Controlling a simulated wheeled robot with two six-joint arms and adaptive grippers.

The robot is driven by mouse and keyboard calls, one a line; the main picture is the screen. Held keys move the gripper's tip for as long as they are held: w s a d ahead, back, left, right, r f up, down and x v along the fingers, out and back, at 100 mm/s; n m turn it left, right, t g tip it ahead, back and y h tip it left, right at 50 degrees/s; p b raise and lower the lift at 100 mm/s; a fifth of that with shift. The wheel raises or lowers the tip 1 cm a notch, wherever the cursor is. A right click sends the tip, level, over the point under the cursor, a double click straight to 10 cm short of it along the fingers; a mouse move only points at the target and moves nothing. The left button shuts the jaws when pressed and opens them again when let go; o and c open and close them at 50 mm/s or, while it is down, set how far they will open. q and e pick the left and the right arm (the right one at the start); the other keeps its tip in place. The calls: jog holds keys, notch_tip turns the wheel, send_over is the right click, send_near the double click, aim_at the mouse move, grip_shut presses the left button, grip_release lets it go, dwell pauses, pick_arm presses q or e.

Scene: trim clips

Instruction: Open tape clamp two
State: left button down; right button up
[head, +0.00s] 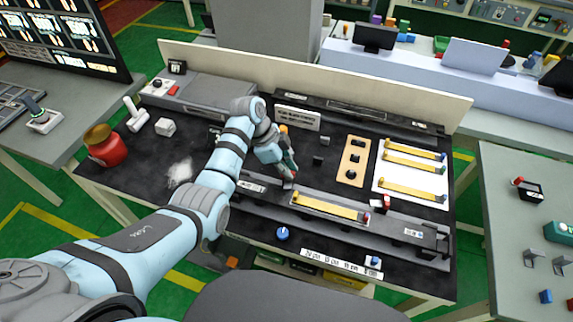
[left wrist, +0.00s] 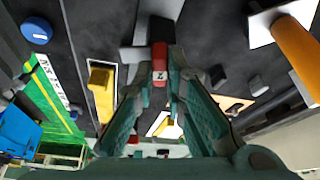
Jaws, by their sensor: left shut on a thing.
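My left gripper (head: 287,180) reaches down to the left end of the yellow strip (head: 330,207) in the long grey rail fixture (head: 405,233). In the left wrist view its two teal fingers (left wrist: 160,88) are closed in on a red-and-black clamp lever (left wrist: 160,62) with a small tag that seems to read 2. The gripper is shut on this lever. In the head view the fingers mostly hide the lever, and how far it is raised cannot be told. Another red clamp (head: 387,203) stands near the strip's right end. My right gripper is not in view.
A blue knob (head: 283,234) and a white label strip (head: 340,262) lie in front of the rail. Behind it are a tan plate (head: 353,160) and a white board (head: 412,172) with yellow strips.

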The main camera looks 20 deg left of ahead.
pick_arm(q)
jog(key=shift+s+n+t, duration=0.1)
jog(key=shift+n+t, duration=0.2)
jog(key=shift+n, duration=0.6)
jog(key=n+t+y, duration=0.1)
jog(key=n, duration=0.3)
jog(key=shift+s+d+f+n, duration=0.1)
jog(key=shift+n, duration=0.2)
jog(key=n+y, duration=0.1)
jog(key=n, duration=0.1)
jog(key=n+t+y, duration=0.1)
jog(key=n, duration=0.2)
jog(key=shift+t, duration=0.3)
jog(key=shift+n, duration=0.3)
jog(key=c, duration=1.6)
grip_release()
jog(key=shift+c, duration=0.2)
jog(key=d+v, duration=0.1)
jog(key=v, duration=0.6)
jog(key=shift+a+r, duration=0.3)
jog(key=shift+a, duration=0.2)
